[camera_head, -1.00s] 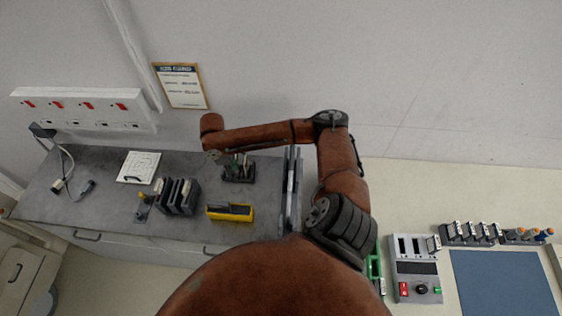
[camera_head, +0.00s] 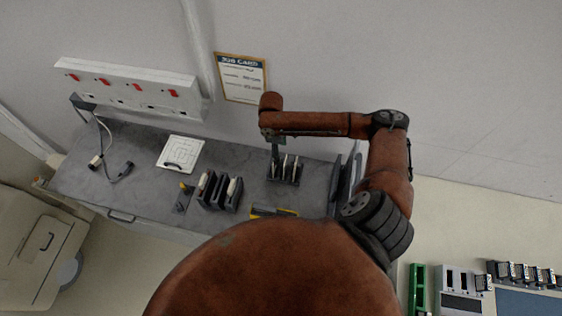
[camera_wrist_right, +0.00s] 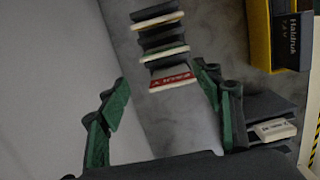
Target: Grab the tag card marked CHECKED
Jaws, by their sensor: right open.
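A dark rack (camera_head: 285,174) with several upright tag cards stands on the grey cart top in the head view. In the wrist view several cards are stacked in a row, and the nearest card (camera_wrist_right: 172,82) has a red label whose word I cannot read surely. I cannot make out the word CHECKED on any card. My right gripper (camera_wrist_right: 160,88) is open with nothing between its green fingers, and the cards lie just beyond the fingertips. In the head view its fingers (camera_head: 275,152) are above the rack's left part. My left gripper is not in view.
A dark holder (camera_head: 218,194) with upright items stands left of the rack. A yellow box (camera_head: 270,212) in front is partly hidden by my body. Dark upright panels (camera_head: 345,180) stand at the right edge. A white plate (camera_head: 181,153) and a cable lie to the left.

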